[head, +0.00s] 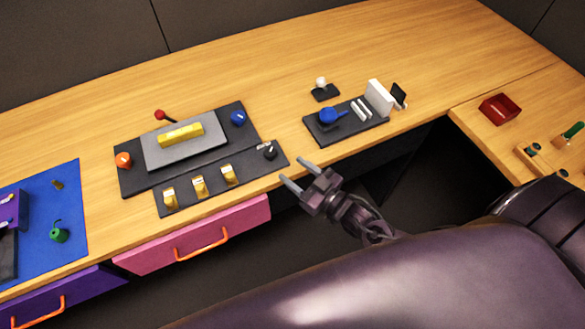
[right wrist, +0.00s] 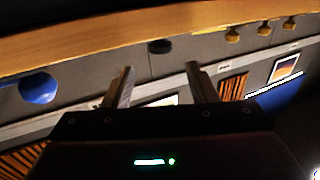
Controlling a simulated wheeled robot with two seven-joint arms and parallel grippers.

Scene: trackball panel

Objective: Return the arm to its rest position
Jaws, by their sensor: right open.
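My right gripper (head: 296,174) is open and empty, its two fingers apart, just off the desk's front edge in the head view. It is to the right of the dark switch panel (head: 245,176) and below the panel with the blue ball (head: 327,115). In the right wrist view both fingers of the right gripper (right wrist: 158,82) stand apart with nothing held between them. My left gripper does not show in either view.
The wooden desk (head: 260,70) has a front edge close to the right gripper. A pink drawer (head: 220,232) with an orange handle is below it. A red tray (head: 500,108) stands on the right side desk. Open dark space lies under the desk.

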